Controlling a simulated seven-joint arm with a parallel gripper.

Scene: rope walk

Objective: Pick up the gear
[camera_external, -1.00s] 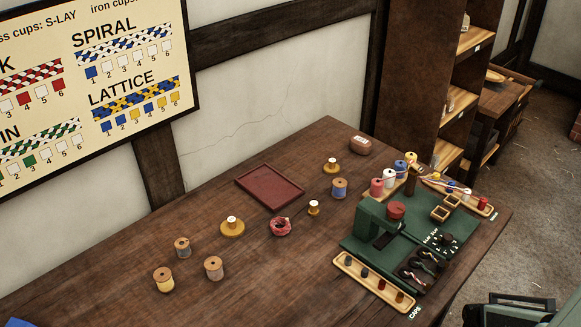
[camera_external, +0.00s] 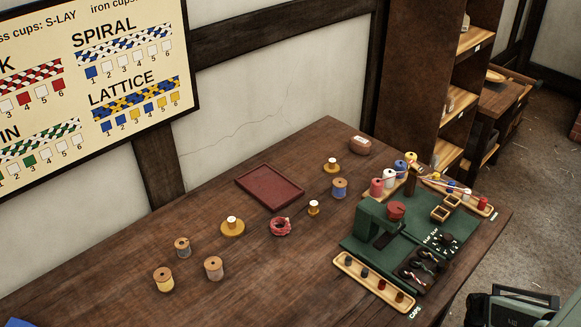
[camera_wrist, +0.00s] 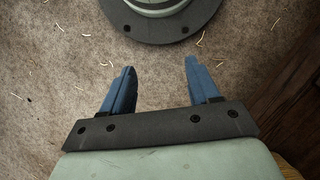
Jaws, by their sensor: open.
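I cannot tell for sure which piece is the gear. Brass round pieces with pale tops stand on the bench: a wide one (camera_external: 232,228) left of centre, a small one (camera_external: 313,208) near the middle, and another (camera_external: 331,166) at the back. A cluster of small dark parts (camera_external: 447,241) sits on the green board (camera_external: 462,223), too small to make out. My gripper (camera_wrist: 158,75) shows in the wrist view, its two blue fingers apart with nothing between them, above the floor and away from the bench. Its fingers do not show in the external view.
A red tray (camera_external: 270,187), a red coil (camera_external: 280,226) and several thread spools (camera_external: 214,268) lie on the bench. A green machine (camera_external: 372,222) and a wooden caps tray (camera_external: 372,283) stand right. In the wrist view, a round dark base (camera_wrist: 158,28) stands on the floor.

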